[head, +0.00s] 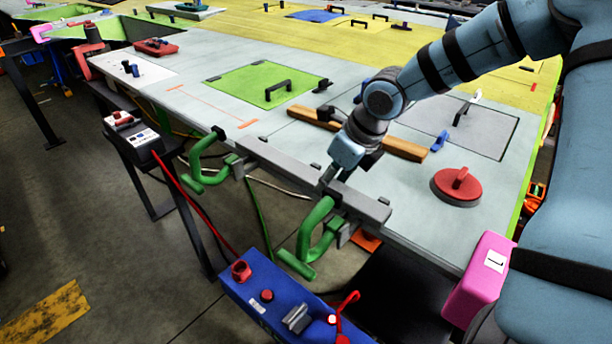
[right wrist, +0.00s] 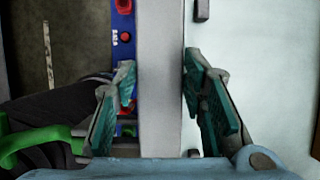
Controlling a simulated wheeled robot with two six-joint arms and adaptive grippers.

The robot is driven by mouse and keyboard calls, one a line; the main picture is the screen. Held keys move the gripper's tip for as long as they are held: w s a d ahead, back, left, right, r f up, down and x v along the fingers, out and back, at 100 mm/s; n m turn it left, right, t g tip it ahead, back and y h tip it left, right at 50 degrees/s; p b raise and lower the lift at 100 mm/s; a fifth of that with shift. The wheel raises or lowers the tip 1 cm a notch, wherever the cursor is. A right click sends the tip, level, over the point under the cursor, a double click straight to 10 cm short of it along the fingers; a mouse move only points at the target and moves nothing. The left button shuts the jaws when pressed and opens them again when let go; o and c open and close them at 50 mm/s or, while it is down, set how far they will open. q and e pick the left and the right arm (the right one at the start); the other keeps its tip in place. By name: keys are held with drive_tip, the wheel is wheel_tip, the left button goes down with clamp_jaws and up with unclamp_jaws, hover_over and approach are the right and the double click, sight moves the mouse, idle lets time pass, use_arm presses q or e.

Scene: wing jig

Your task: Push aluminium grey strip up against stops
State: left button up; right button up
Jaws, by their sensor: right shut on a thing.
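The aluminium grey strip (head: 290,167) lies along the near edge of the pale wing panel in the head view. In the right wrist view the strip (right wrist: 160,40) runs straight between my fingers. My right gripper (head: 333,176) is shut on the strip, toward its right half; its fingers (right wrist: 160,68) flank both sides in the right wrist view. A small dark block (right wrist: 202,10) stands on the panel to the right of the strip, with a gap between; I cannot tell whether it is a stop. My left gripper is not in view.
Green clamps (head: 205,168) (head: 318,228) sit at the panel edge by the strip. A wooden bar (head: 400,147), red disc (head: 456,186) and green plate (head: 262,83) lie on the panel (head: 225,110). A blue box (head: 262,284) stands below; a pink block (head: 480,275) is at right.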

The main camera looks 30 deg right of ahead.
drive_tip(key=shift+w+d, duration=0.2)
drive_tip(key=shift+d, duration=0.4)
drive_tip(key=o, duration=1)
drive_tip(key=shift+d, duration=0.1)
wheel_tip(320, 180, up, 7)
drive_tip(key=p, duration=0.5)
drive_tip(key=shift+r, duration=0.1)
